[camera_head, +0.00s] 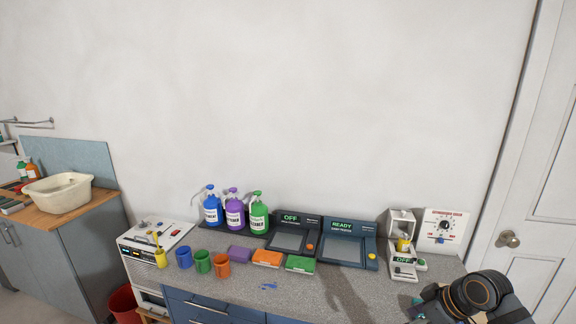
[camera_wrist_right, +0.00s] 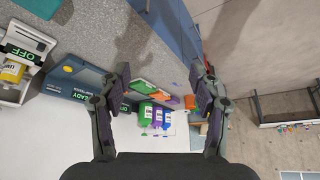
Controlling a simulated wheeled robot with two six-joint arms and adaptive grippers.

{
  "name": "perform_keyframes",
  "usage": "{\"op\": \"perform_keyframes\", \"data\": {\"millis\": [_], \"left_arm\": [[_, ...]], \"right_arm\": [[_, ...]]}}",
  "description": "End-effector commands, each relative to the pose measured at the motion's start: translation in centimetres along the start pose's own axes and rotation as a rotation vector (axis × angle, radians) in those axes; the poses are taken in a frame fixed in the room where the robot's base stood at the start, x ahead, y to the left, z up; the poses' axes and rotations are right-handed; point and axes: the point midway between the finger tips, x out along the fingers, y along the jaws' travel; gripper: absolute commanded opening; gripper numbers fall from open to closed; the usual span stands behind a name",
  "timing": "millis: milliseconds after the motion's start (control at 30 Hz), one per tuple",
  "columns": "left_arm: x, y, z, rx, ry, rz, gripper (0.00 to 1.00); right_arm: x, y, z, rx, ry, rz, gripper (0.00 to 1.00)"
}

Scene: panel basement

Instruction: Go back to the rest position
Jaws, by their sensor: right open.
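My right arm comes in at the lower right of the head view, in front of the counter's right end. The right wrist view shows my right gripper (camera_wrist_right: 158,75) with its two fingers wide apart and nothing between them that it touches. The counter (camera_head: 335,290), the sponges and the bottles show beyond the fingers. My left gripper is in neither view.
Blue, purple and green pump bottles (camera_head: 235,215) stand at the back of the counter. Several cups (camera_head: 203,262) and sponges (camera_head: 267,258) sit in front. Two dark panels (camera_head: 343,243) and a small white machine (camera_head: 403,262) stand to the right. A door (camera_head: 545,170) is at far right.

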Motion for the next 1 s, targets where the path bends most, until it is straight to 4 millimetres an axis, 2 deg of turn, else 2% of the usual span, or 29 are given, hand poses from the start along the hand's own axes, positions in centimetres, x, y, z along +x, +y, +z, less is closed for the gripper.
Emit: {"op": "perform_keyframes", "data": {"millis": [200,367,567,667,767,800,867,900,967,1000], "left_arm": [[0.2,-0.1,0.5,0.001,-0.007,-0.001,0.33],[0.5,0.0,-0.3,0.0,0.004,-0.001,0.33],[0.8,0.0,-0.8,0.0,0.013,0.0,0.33],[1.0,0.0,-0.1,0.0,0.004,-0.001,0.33],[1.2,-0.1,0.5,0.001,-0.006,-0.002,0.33],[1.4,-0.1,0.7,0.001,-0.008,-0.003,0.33],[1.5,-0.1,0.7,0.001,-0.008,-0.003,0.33],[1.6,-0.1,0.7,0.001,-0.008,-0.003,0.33],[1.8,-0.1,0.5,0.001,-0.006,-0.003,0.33],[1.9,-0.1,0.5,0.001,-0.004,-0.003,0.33]], "right_arm": [[3.8,1.9,2.6,0.127,0.001,0.035,0.64],[7.3,3.3,5.4,0.234,-0.005,0.073,0.64],[13.2,4.5,11.6,0.397,-0.039,0.145,0.64],[17.0,4.2,16.4,0.484,-0.074,0.191,0.64],[21.5,2.5,22.9,0.572,-0.131,0.246,0.64],[23.3,1.2,26.0,0.604,-0.16,0.268,0.64],[25.7,-1.1,30.6,0.639,-0.204,0.299,0.64],[27.2,-3.0,33.5,0.655,-0.233,0.315,0.64],[29.0,-6.3,37.8,0.672,-0.276,0.333,0.64],[30.0,-8.8,40.4,0.676,-0.303,0.34,0.64]]}}
